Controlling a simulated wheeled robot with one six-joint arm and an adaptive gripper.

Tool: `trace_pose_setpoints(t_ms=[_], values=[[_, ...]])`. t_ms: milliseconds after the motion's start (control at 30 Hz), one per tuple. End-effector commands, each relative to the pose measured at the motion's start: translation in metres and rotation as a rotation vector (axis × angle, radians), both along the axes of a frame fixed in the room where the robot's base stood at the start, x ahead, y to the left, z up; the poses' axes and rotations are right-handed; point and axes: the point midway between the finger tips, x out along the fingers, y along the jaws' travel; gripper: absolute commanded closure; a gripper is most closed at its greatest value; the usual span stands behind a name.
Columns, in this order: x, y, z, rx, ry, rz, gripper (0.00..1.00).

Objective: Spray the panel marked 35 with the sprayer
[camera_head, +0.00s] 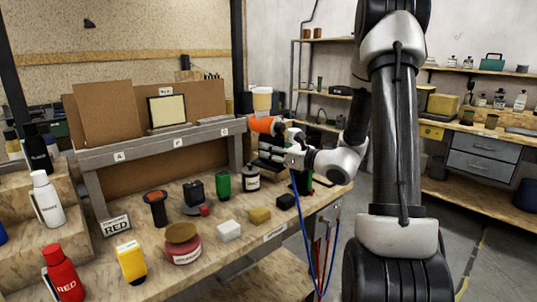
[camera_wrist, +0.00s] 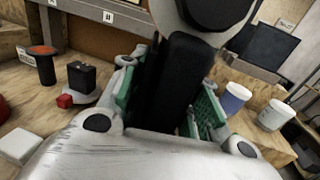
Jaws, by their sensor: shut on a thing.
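My gripper (camera_head: 287,148) is shut on the sprayer, at the right end of the workbench. In the head view the sprayer shows an orange front part (camera_head: 263,125) pointing left and a pale cup with a tan lid (camera_head: 262,99) above it. In the wrist view its black handle (camera_wrist: 178,85) stands between the green finger pads of my gripper (camera_wrist: 170,98). A cream panel in a dark frame (camera_head: 167,111) stands on the grey rack (camera_head: 140,150), left of the sprayer. A small tag sits above this panel; its number is too small to read surely.
A brown board (camera_head: 105,113) stands left of the framed panel. Red (camera_head: 64,273), white (camera_head: 47,200) and black (camera_head: 37,150) bottles stand at left. A yellow can (camera_head: 131,264), a red tin (camera_head: 183,245) and small blocks crowd the bench front. A blue hose (camera_head: 304,235) hangs at its right end.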

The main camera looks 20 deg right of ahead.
Motion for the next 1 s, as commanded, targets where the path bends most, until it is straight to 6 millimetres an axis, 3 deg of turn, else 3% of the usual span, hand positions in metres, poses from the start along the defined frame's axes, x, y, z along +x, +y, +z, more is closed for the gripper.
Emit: trace_pose_setpoints(t_ms=[233, 567, 867, 1000], values=[[-0.007, 0.015, -0.008, 0.000, -0.001, 0.098, 0.77], [0.029, 0.045, -0.008, 0.002, -0.001, 0.099, 0.77], [0.010, 0.097, -0.008, 0.001, 0.000, 0.099, 0.77], [-0.001, 0.129, -0.008, 0.003, 0.001, 0.100, 0.77]])
